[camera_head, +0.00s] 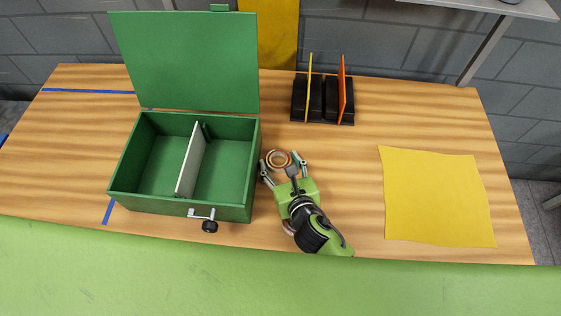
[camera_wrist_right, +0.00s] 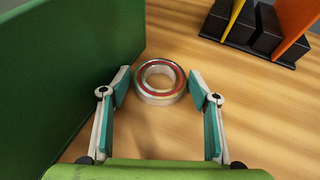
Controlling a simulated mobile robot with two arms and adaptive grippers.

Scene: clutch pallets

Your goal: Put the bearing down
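The bearing (camera_wrist_right: 159,82) is a metal ring with a red inner band. In the right wrist view it lies flat on the wooden table, just beyond and between the fingertips of my right gripper (camera_wrist_right: 160,92). The fingers are spread wide, with gaps on both sides of the bearing. In the head view the bearing (camera_head: 279,159) shows as a small reddish ring between the fingers of my right gripper (camera_head: 283,168), to the right of the green box. My left gripper does not show in either view.
The open green box (camera_head: 170,207) with a white divider (camera_head: 190,160) stands close on the left, its wall near my gripper. A black rack (camera_head: 323,116) with yellow and orange plates stands behind. A yellow sheet (camera_head: 436,196) lies on the right. The table between is clear.

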